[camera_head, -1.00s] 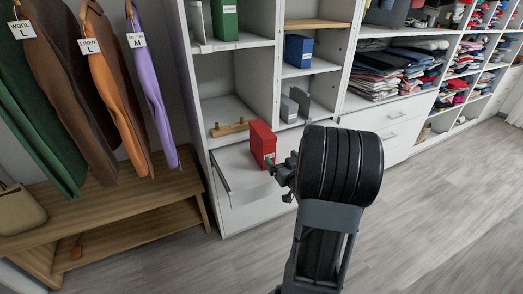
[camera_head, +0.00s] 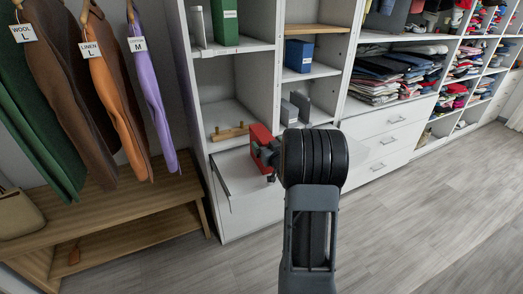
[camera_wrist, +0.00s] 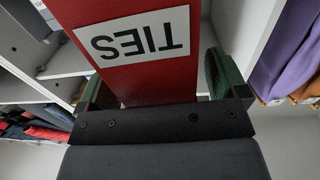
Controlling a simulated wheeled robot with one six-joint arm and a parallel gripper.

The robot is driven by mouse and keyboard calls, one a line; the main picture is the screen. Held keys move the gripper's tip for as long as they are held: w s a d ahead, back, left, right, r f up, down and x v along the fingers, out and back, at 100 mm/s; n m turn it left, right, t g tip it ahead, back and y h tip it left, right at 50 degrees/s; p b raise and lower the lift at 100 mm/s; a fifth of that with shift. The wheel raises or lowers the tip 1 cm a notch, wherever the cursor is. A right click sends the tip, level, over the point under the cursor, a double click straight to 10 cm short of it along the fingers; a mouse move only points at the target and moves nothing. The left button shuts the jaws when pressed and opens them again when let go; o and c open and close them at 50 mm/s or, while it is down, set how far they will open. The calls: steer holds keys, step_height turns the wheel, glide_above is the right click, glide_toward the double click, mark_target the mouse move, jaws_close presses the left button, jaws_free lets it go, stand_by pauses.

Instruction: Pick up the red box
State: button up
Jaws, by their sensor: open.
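The red box (camera_head: 260,133) stands upright at the right side of the pulled-out white drawer (camera_head: 252,205), partly hidden behind my gripper in the head view. In the wrist view the red box (camera_wrist: 150,75) fills the middle, with a white label reading TIES upside down. My gripper (camera_wrist: 160,85) is open, with one green-padded finger on each side of the box. In the head view my gripper (camera_head: 266,155) is at the box's near face.
A wooden peg rail (camera_head: 229,132) lies in the cubby behind the drawer. A blue box (camera_head: 299,55), a green box (camera_head: 224,20) and grey bookends (camera_head: 295,107) stand on shelves. A wooden bench (camera_head: 120,205) is left. The floor at right is clear.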

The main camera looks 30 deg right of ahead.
steer(key=shift+w+d, duration=0.1)
steer(key=shift+w, duration=0.3)
steer(key=shift+c, duration=0.4)
steer(key=c, duration=1.4)
